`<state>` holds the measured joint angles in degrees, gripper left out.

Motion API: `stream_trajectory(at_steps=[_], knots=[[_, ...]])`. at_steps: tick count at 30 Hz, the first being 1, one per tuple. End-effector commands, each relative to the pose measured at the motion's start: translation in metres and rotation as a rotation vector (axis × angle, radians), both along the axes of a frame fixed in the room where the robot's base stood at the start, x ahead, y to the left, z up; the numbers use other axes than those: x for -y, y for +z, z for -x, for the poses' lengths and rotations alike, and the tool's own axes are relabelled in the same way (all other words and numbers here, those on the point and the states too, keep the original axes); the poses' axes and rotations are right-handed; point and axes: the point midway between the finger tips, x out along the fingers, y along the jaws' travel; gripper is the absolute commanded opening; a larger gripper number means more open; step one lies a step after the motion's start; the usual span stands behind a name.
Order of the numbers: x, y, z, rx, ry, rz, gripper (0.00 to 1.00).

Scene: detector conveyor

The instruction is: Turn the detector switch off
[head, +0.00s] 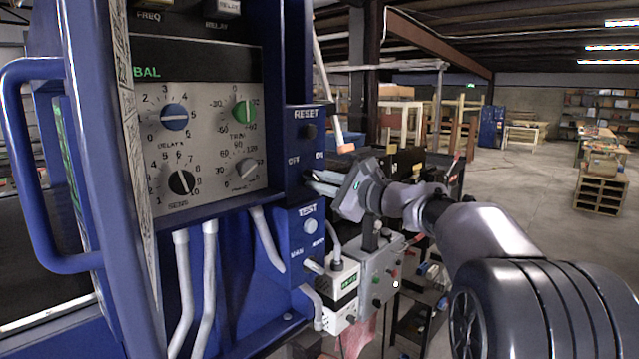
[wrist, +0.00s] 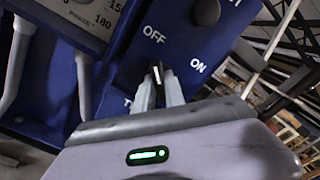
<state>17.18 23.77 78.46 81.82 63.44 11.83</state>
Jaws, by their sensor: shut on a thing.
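The detector switch (wrist: 156,74) is a small dark lever with a light edge on the blue panel, below the printed OFF and ON labels. In the wrist view its visible tip sits nearer below OFF than ON, but its exact position is hard to tell. My gripper (wrist: 158,88) is shut on the lever, with one grey finger on each side; the fingers hide its base. In the head view my gripper (head: 318,182) reaches the panel from the right, just under the OFF and ON labels, and the switch is mostly hidden there.
A black RESET knob (head: 309,131) sits above the switch and a pale TEST button (head: 310,226) below. The dial panel (head: 205,95) is to the left, beside a blue handle (head: 40,262). A grey control box (head: 381,272) stands below my wrist.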

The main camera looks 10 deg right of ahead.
Motion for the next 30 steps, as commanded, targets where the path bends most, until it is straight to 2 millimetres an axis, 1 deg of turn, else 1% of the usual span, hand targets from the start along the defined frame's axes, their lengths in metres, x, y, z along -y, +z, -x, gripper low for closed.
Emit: stream_trajectory(at_steps=[2,3,5,6,15,17,19,23,30], knots=[[0.000,0.000,0.000,0.001,0.000,0.002,0.00],[0.000,0.000,0.000,0.001,0.000,0.002,0.16],[0.000,0.000,0.000,0.001,0.000,0.002,0.28],[0.000,0.000,0.000,0.001,0.000,0.002,0.36],[0.000,0.000,0.000,0.001,0.000,0.001,0.36],[0.003,0.000,0.003,0.000,-0.001,0.000,0.36],[0.008,0.001,0.009,0.000,-0.004,0.001,0.36],[0.027,0.001,0.035,-0.001,-0.005,0.000,0.36],[0.072,0.001,0.097,0.001,-0.006,0.001,0.36]])
